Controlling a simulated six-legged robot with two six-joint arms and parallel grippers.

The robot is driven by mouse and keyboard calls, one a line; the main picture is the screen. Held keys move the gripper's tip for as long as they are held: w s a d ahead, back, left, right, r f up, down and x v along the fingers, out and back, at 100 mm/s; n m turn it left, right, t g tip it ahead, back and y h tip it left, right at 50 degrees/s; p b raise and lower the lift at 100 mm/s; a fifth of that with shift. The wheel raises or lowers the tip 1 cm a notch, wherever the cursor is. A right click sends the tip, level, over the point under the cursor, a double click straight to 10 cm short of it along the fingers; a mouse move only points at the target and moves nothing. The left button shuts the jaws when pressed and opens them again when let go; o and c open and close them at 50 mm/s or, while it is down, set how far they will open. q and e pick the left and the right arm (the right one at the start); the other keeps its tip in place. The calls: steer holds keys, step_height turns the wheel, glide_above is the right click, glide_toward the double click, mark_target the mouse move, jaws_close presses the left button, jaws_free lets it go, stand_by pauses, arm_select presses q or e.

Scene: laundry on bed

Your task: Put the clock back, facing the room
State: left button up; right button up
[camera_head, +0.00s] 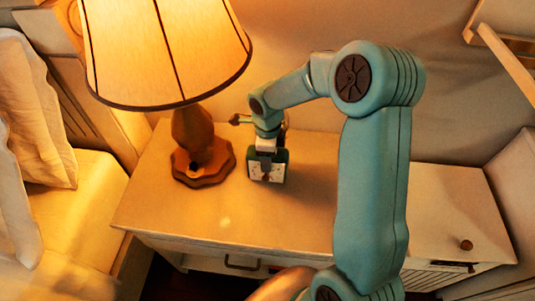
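A small clock (278,172) with a dark green case and a pale face stands on the nightstand (215,222), just right of the lamp's base. Its pale face points towards my camera, away from the wall. My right arm comes in from the lower right and bends over, so that my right gripper (266,160) points down onto the clock from above. A dark finger part covers the middle of the face. The gripper hides the clock's top, and I cannot tell whether its fingers press on the case. My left gripper is not in view.
A lit lamp (190,135) with a wide shade (165,50) stands close left of the clock. The bed (75,220) with pillows is at the left. The nightstand's front and right top are mostly clear. A wall is close behind.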

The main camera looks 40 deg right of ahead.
steer(key=o, duration=1.4)
steer(key=shift+r+p, duration=0.35)
steer(key=shift+r, duration=0.05)
step_height(320, 180, up, 12)
steer(key=shift+f, duration=0.25)
